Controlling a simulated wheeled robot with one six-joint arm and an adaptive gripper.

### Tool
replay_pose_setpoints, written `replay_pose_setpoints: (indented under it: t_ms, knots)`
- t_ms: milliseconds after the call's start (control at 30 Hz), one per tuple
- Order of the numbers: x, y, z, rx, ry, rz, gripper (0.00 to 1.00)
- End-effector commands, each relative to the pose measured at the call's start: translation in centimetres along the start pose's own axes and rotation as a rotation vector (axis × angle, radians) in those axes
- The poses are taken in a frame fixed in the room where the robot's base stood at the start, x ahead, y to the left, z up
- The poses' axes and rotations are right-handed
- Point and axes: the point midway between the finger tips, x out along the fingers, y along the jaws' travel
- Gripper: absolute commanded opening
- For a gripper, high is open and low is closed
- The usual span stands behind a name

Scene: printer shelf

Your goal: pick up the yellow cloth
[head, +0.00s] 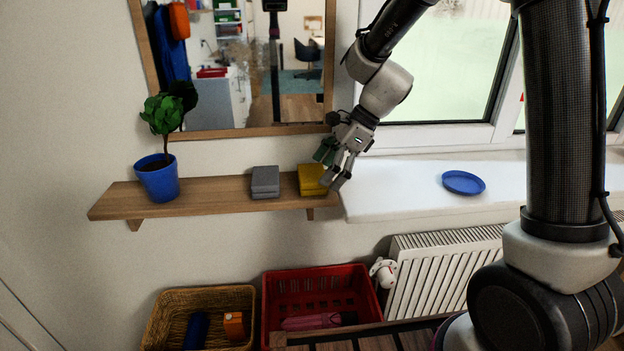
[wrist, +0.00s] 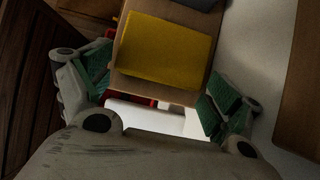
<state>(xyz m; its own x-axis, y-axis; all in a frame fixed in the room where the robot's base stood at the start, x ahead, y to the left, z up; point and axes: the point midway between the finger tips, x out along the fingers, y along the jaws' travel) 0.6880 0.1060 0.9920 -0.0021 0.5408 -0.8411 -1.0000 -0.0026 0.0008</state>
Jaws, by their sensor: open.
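The yellow cloth (head: 311,180) is a folded block lying at the right end of the wooden shelf in the head view. It also shows in the wrist view (wrist: 160,52), flat on the shelf, centred between and beyond my fingertips. My gripper (head: 334,168) is open and empty in the head view, just right of and over the cloth's right side, partly covering it. In the wrist view its green-padded fingers (wrist: 155,95) are spread to either side of the cloth. I cannot tell whether a finger touches it.
A grey folded cloth (head: 265,181) lies left of the yellow one on the shelf (head: 218,193), with a blue plant pot (head: 158,180) further left. A mirror (head: 233,131) hangs above. The white sill (head: 410,193) with a blue plate (head: 463,182) is at right. A red crate (head: 318,277) and wicker basket (head: 202,297) stand below.

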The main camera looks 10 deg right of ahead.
Motion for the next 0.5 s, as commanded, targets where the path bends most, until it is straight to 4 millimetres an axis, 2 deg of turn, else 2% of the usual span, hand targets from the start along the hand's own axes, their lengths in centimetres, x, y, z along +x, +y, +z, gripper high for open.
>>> replay_pose_setpoints:
  t_ms: [167,300,500]
  knots:
    - [1.7,0.1,2.6,-0.004,0.001,0.002,0.91]
    - [2.8,0.0,2.5,-0.001,0.001,0.001,0.91]
    - [2.8,0.0,2.5,-0.001,0.000,0.000,0.91]
